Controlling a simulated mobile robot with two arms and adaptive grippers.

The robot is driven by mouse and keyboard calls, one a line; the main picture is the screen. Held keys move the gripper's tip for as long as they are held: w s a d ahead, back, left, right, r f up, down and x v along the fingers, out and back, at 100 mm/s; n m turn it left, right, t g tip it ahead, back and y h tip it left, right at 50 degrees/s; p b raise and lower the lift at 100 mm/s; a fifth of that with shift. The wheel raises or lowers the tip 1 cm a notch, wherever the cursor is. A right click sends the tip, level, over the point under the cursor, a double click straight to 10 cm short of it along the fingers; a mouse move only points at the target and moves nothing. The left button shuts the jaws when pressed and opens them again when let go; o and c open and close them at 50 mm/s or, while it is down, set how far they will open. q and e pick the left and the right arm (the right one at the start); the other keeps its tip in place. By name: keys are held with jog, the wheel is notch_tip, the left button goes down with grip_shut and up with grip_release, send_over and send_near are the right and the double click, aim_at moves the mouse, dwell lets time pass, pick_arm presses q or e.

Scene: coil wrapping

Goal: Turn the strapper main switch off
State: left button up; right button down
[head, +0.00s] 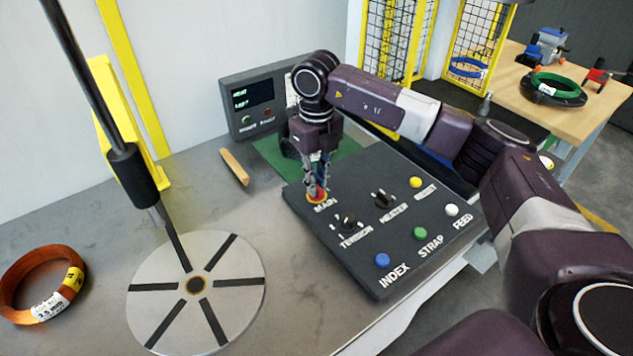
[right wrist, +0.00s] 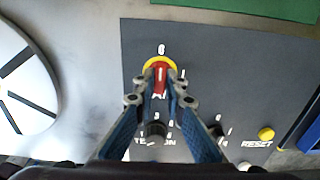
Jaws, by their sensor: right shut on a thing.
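The strapper main switch is a red rotary knob on a yellow ring, at the far left corner of the dark control panel (head: 350,262) above the label MAIN. In the head view my right gripper (head: 317,190) points down onto the main switch (head: 318,198) and partly hides it. In the right wrist view the fingers of my right gripper (right wrist: 161,88) are shut on the red knob of the main switch (right wrist: 160,66). A white line on the knob points toward the mark above it; another mark stands to the right. My left gripper is not in view.
The panel also carries TENSION (head: 347,223) and HEATER (head: 383,199) knobs and several coloured buttons. Behind stands a display box (head: 247,104). A slotted round plate (head: 172,308), a black rod (head: 128,170) and a copper coil (head: 40,285) are on the left.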

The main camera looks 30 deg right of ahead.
jog(key=c, duration=2)
grip_release()
jog(key=shift+r, duration=0.15)
notch_tip(320, 180, up, 12)
jog(key=shift+f, duration=0.1)
